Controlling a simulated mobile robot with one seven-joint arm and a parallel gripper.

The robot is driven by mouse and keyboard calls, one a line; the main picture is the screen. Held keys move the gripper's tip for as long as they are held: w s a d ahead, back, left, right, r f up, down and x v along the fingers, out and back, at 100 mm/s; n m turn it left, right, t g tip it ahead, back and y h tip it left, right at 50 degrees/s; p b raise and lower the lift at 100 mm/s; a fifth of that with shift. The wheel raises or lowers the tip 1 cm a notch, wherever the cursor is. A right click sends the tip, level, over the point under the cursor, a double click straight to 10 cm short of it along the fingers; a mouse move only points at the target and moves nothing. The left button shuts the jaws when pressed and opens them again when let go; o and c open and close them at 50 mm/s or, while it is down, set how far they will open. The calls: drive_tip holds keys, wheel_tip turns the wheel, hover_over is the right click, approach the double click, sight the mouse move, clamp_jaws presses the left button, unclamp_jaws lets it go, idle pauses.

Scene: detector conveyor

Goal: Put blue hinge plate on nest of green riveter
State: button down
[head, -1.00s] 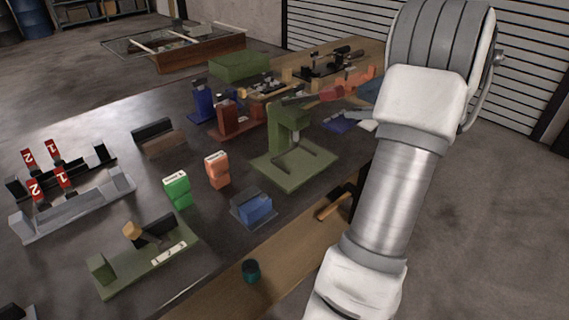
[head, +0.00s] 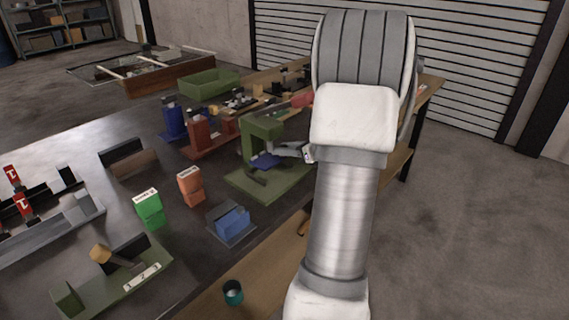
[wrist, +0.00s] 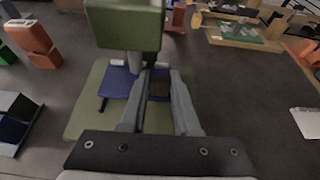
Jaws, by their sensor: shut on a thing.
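The green riveter (head: 262,127) stands on its flat green base near the table's right edge; it also fills the upper middle of the wrist view (wrist: 125,25). My gripper (head: 283,152) reaches in from the right, low beside the riveter's column. It is shut on the blue hinge plate (head: 265,161), which is over the riveter's base and under its head. In the wrist view the blue plate (wrist: 118,82) shows mostly left of my fingers (wrist: 157,78), with a dark part between them. The nest is largely hidden, and I cannot tell whether the plate touches it.
A red riveter (head: 200,135) and a blue one (head: 173,120) stand behind. A grey tray with a blue block (head: 232,221), an orange box (head: 190,186) and a green box (head: 148,208) lie in front. A teal cup (head: 233,292) stands at the near edge.

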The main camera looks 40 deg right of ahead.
sight(285, 158)
drive_tip(key=shift+f+b, duration=0.55)
drive_tip(key=shift+f, duration=1.3)
drive_tip(key=shift+f, duration=0.15)
drive_tip(key=c, duration=0.6)
unclamp_jaws()
drive_tip(key=shift+c, duration=0.2)
drive_tip(key=shift+d+r, duration=0.1)
drive_tip(key=shift+r, duration=0.2)
drive_tip(key=a+p+v, duration=0.1)
drive_tip(key=p+v, duration=0.1)
drive_tip(key=v, duration=1)
drive_tip(key=shift+d+f, duration=0.15)
drive_tip(key=shift+d, duration=0.25)
